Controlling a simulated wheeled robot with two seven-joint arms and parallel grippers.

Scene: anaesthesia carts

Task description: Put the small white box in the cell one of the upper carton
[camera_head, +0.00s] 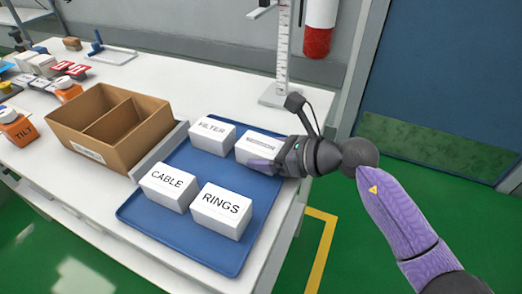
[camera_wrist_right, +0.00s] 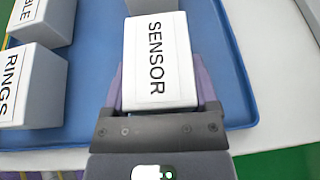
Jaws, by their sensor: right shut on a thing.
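My right gripper (camera_head: 262,164) is shut on a small white box (camera_head: 258,145) at the tray's right side. In the right wrist view the gripper's fingers straddle this box (camera_wrist_right: 158,60), and its label reads SENSOR. The box looks upright and at tray level; I cannot tell whether it touches the tray. Other white boxes stand on the tray: FILTER (camera_head: 212,135), CABLE (camera_head: 167,188) and RINGS (camera_head: 221,210). The brown carton (camera_head: 88,145) stands left of the tray, open at the top, with a divider making two empty-looking cells. My left gripper is not in view.
The blue tray (camera_head: 160,226) lies on a white table (camera_head: 60,180). A stand with a ruled post (camera_head: 283,50) rises behind the tray. A blue door (camera_head: 450,80) is at the right.

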